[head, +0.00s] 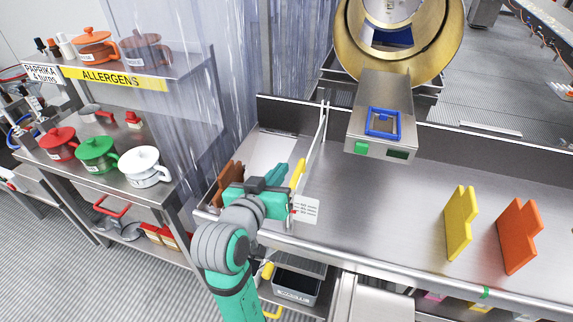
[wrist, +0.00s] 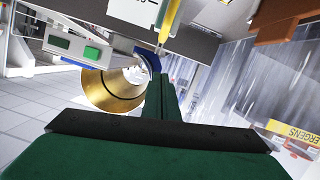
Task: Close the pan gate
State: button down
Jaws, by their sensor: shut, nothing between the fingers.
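What looks like the pan gate is a thin upright pale panel (head: 318,140), seen nearly edge-on, standing across the left part of the steel bench. A yellow bar, perhaps its handle (head: 297,173), is at its near end; a yellow strip (wrist: 170,20) also shows at the top of the wrist view. My teal gripper (head: 277,176) is shut and empty just left of the yellow bar. In the wrist view the shut fingers (wrist: 160,90) point up toward the yellow strip. I cannot tell whether they touch it. My arm hides part of the bench's near edge.
A white lettered card (head: 305,210) is right of my gripper. Brown boards (head: 229,183) stand to its left. A steel box (head: 383,120) with a blue frame is under the brass drum (head: 435,40). Yellow (head: 460,222) and orange (head: 518,236) boards stand right; the bench between is clear.

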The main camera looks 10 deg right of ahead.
jog(key=shift+v, duration=1.05)
jog(key=c, duration=2.1)
grip_release()
jog(key=shift+s+a+r, duration=0.1)
jog(key=shift+s, duration=0.1)
jog(key=o, duration=0.4)
jog(key=shift+r, duration=0.2)
notch_tip(320, 180, up, 5)
jog(key=m+g, duration=0.3)
jog(key=g, duration=0.5)
send_over(298, 169)
jog(key=s, duration=0.5)
jog(key=w+a+f+n+g+y, duration=0.2)
jog(key=a+f+y, duration=0.1)
jog(key=a+y, duration=0.1)
jog(key=x, duration=1)
jog(key=shift+w+f, duration=0.1)
jog(key=shift+c, duration=0.2)
grip_shut()
